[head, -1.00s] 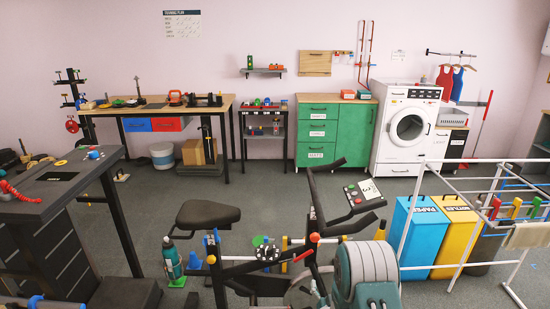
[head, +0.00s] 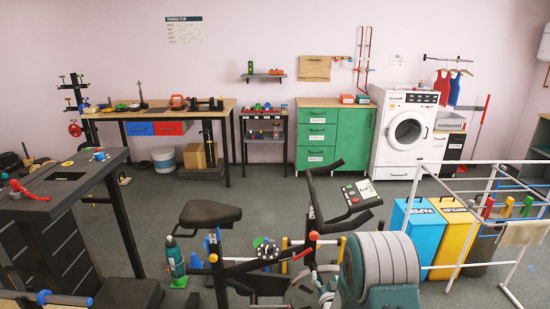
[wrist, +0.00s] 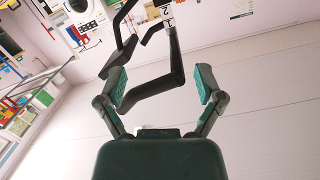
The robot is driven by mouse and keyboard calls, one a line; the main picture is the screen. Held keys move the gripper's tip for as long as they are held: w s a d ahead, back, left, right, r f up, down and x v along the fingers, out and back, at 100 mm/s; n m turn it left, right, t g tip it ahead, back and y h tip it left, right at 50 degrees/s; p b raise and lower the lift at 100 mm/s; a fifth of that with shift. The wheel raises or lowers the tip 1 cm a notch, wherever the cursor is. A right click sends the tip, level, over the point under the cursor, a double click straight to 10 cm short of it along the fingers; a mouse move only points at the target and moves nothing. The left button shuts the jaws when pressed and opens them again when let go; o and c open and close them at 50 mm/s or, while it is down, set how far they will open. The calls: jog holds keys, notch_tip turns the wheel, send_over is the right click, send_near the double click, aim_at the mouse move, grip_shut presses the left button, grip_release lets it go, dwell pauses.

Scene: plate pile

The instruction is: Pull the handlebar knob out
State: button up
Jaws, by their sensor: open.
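The exercise bike's handlebar (head: 356,205) rises on its dark post, right of the saddle (head: 208,213). A small orange-red knob (head: 313,236), seemingly the handlebar knob, sits on the post's lower part in the head view. I cannot make out the knob in the wrist view. There, my gripper (wrist: 162,87) is open and empty, its two teal-padded fingers spread wide. The dark handlebar (wrist: 150,88) shows beyond and between the fingers; their distance is unclear. In the head view my grey and teal arm is at the bottom, right of the post, and its fingertips cannot be made out.
A second orange knob (head: 213,258) sits under the saddle. A white drying rack (head: 505,225) and blue (head: 418,235) and yellow (head: 455,238) bins stand to the right. A dark bench (head: 60,185) stands at left. Open floor lies behind the bike.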

jog(key=s+r+n+g, duration=0.1)
jog(key=s+r+g, duration=0.25)
jog(key=r, duration=0.55)
jog(key=s+r+g, duration=0.2)
jog(key=s+r, duration=0.3)
jog(key=r, duration=0.5)
jog(key=s+r+n+g, duration=0.1)
jog(key=s+r+g, duration=0.1)
jog(key=s, duration=1.2)
jog(key=s+r+n+g, duration=0.1)
jog(key=s+r+g, duration=0.2)
jog(key=s, duration=1.2)
jog(key=shift+r, duration=0.8)
